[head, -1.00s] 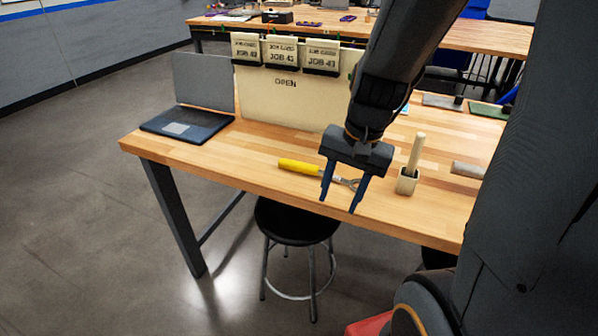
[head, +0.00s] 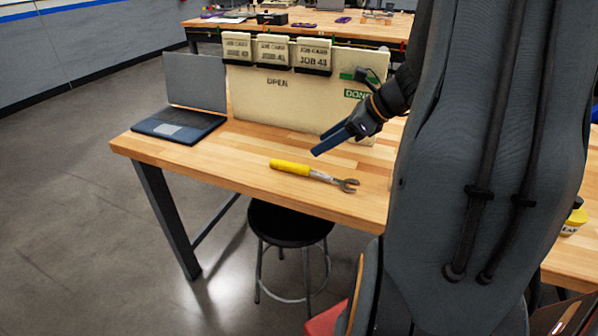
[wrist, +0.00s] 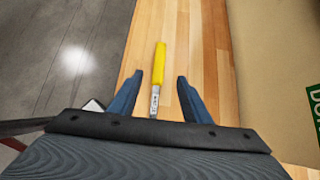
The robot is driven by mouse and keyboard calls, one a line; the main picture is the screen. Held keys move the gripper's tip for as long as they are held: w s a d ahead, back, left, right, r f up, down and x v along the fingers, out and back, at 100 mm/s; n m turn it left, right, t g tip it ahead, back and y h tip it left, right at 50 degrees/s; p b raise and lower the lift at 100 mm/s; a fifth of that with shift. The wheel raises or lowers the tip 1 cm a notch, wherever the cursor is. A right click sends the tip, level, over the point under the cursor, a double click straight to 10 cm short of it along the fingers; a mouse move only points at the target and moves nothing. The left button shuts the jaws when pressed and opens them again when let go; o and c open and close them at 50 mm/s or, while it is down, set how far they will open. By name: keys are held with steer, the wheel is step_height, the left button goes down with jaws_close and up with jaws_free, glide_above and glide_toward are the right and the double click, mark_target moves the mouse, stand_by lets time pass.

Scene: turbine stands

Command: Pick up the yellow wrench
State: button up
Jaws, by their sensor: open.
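The yellow wrench (head: 291,167) lies flat on the wooden bench, its yellow handle to the left and its grey open jaw to the right in the head view. In the wrist view the yellow wrench (wrist: 158,65) lies lengthwise, with its handle beyond the fingertips and its metal shank between the fingers in the picture; its jaw end is hidden there by my gripper. My gripper (head: 322,144) is open and empty, above and behind the wrench, apart from it. In the wrist view my gripper (wrist: 158,80) shows both blue fingers spread to either side of the wrench.
A laptop (head: 178,125) stands at the bench's left end. A cream board (head: 300,105) with job cards stands along the back, close to my gripper. A black stool (head: 290,225) is in front of the bench (head: 225,165). The bench left of the wrench is clear.

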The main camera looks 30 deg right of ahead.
glide_toward(302, 166)
steer(key=x, duration=0.2)
steer(key=shift+a+f, duration=0.2)
steer(key=shift+f, duration=0.15)
steer(key=shift+p+x, duration=0.45)
steer(key=shift+x, duration=2.35)
steer(key=shift+c, duration=0.5)
steer(key=shift+r, duration=0.1)
jaws_close()
